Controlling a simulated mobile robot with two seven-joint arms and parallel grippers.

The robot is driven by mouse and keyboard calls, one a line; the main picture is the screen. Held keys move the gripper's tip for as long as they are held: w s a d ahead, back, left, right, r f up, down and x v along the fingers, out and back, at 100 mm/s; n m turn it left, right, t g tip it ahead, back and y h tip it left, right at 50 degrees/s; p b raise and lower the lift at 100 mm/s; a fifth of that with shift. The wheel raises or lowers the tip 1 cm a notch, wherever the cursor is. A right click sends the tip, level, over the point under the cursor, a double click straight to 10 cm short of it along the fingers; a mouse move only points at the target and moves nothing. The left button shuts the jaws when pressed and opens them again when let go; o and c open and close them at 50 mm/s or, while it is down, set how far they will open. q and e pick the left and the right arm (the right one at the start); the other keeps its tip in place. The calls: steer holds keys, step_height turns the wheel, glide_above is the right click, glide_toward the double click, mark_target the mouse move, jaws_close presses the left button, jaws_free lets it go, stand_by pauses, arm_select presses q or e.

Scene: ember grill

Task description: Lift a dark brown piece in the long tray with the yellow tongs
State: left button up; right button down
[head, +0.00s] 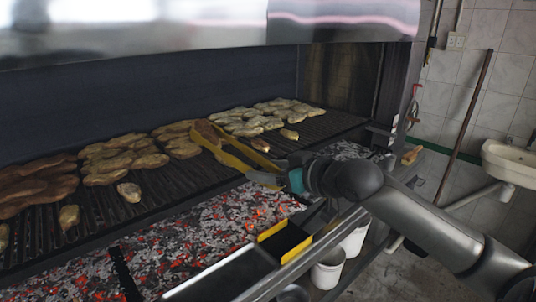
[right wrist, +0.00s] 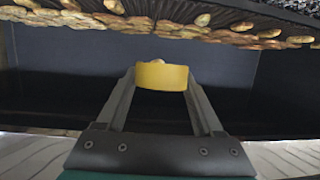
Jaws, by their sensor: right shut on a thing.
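My right gripper (head: 276,181) is shut on the yellow tongs (head: 238,159), whose arms reach left over the grill. A dark brown piece (head: 206,131) shows at the tong tips; I cannot tell whether it is pinched or clear of the pieces beneath. In the right wrist view, the yellow tong body (right wrist: 161,76) sits between my right gripper's fingers (right wrist: 160,84). A long metal tray (head: 222,280) lies along the front edge, and its visible part looks empty. My left gripper is not in view.
Several pale browned pieces (head: 120,158) and darker ones (head: 35,185) lie on the grill grate (head: 165,185). Glowing coals (head: 225,220) lie in front. A black and yellow item (head: 285,240) stands at the front rail. The metal hood (head: 200,25) hangs above.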

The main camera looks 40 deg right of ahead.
steer(key=shift+r+g+p, duration=0.2)
steer(key=shift+g+p, duration=0.45)
steer(key=shift+p, duration=1.25)
steer(key=shift+r+g+p, duration=0.2)
steer(key=shift+g+p, duration=0.45)
steer(key=shift+p, duration=1.2)
steer(key=shift+f+g+h, duration=0.2)
steer(key=shift+g+h, duration=0.1)
steer(key=shift+g, duration=0.3)
steer(key=shift+f+g, duration=0.1)
steer(key=shift+g, duration=0.6)
steer(key=shift+f, duration=0.15)
